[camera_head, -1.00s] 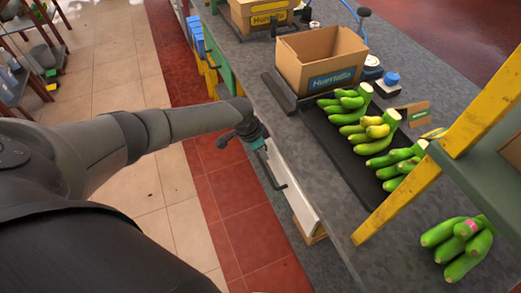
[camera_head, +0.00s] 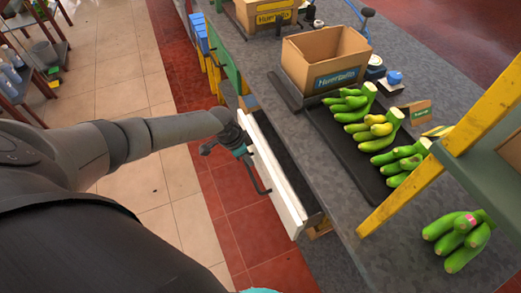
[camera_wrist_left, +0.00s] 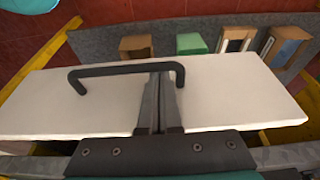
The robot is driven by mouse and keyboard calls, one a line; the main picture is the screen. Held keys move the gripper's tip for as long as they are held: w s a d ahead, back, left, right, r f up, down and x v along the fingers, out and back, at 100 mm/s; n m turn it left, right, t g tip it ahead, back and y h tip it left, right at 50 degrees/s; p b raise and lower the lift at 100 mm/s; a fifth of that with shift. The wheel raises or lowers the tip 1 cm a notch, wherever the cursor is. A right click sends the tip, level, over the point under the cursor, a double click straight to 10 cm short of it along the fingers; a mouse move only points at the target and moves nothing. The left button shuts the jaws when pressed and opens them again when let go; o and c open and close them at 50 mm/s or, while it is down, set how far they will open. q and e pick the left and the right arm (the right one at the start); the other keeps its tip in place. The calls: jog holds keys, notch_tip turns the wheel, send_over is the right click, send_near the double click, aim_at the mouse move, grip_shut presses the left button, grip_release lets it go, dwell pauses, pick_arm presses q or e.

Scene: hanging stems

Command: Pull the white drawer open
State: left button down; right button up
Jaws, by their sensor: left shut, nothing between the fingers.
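The white drawer (camera_head: 275,178) under the grey counter stands partly open in the head view, with a dark gap between its front and the counter. Its white front (camera_wrist_left: 230,95) fills the middle of the left wrist view. A dark bar handle (camera_wrist_left: 120,69) is fixed on that front. My left gripper (camera_head: 247,156) is at the handle, its fingers (camera_wrist_left: 160,82) shut with nothing between them. The fingertips meet the bar near its right end in the left wrist view; I cannot tell whether they hook behind it.
The counter (camera_head: 345,200) holds a cardboard box (camera_head: 325,62) and a dark tray with green bananas (camera_head: 368,120). A yellow post (camera_head: 400,198) stands at its right. Tiled floor (camera_head: 160,215) is open in front of the drawer. Blue containers (camera_head: 199,33) stand farther back.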

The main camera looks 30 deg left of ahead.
pick_arm(q)
jog(key=s+a+p, duration=0.1)
jog(key=s+a, duration=0.9)
jog(key=s, duration=0.2)
jog(key=shift+s+p, duration=0.4)
pick_arm(e)
jog(key=shift+r, duration=1.2)
jog(key=shift+r, duration=0.1)
